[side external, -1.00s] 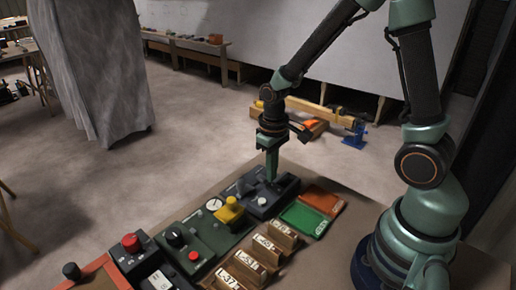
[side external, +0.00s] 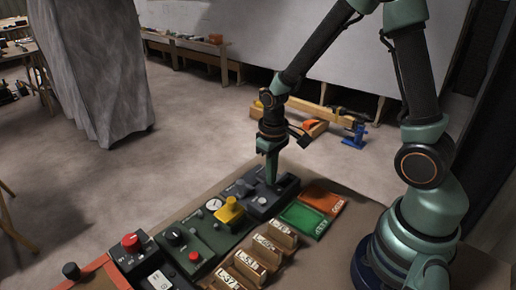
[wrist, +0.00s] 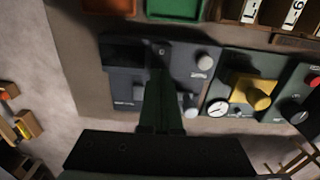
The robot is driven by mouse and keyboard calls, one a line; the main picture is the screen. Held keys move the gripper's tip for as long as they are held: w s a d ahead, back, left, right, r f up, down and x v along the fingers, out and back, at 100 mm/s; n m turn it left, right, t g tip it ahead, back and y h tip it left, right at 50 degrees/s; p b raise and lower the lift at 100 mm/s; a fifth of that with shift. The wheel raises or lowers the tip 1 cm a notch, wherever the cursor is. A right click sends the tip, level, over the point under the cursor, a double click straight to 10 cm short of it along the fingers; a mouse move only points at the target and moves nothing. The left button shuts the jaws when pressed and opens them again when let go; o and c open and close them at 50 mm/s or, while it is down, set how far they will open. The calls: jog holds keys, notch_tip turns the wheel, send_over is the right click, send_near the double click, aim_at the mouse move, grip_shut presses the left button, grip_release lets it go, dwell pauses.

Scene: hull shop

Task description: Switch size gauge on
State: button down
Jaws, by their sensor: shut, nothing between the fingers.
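A dark grey control box (side external: 284,190) stands at the far end of the row of devices. It carries a pale round knob (side external: 262,201) and dark raised parts. It also shows in the wrist view (wrist: 122,82), with a label too small to read, so I cannot tell whether it is the size gauge. My gripper (side external: 271,180) is shut and empty, pointing down over this box. In the wrist view my gripper (wrist: 162,88) covers the middle of the box. Whether the fingertips touch it, and any switch beneath them, cannot be made out.
Beside the box is a green panel with a white dial (side external: 214,204) and a yellow block (side external: 229,212). A red button (side external: 131,243) stands farther left. Orange (side external: 322,201) and green (side external: 303,218) trays and numbered wooden blocks (side external: 272,249) lie nearer my base.

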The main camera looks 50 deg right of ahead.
jog(key=shift+f, duration=0.3)
jog(key=shift+r, duration=3.5)
jog(key=s+a+r+t, duration=0.1)
jog(key=s+r+t, duration=0.1)
jog(key=r, duration=0.4)
jog(key=s+a+r+t, duration=0.1)
jog(key=s+r+t, duration=0.2)
jog(key=r, duration=0.4)
jog(key=shift+s+a+r+t, duration=0.2)
jog(key=shift+s+r+t, duration=0.1)
jog(key=shift+s, duration=0.2)
jog(key=shift+w+f, duration=0.1)
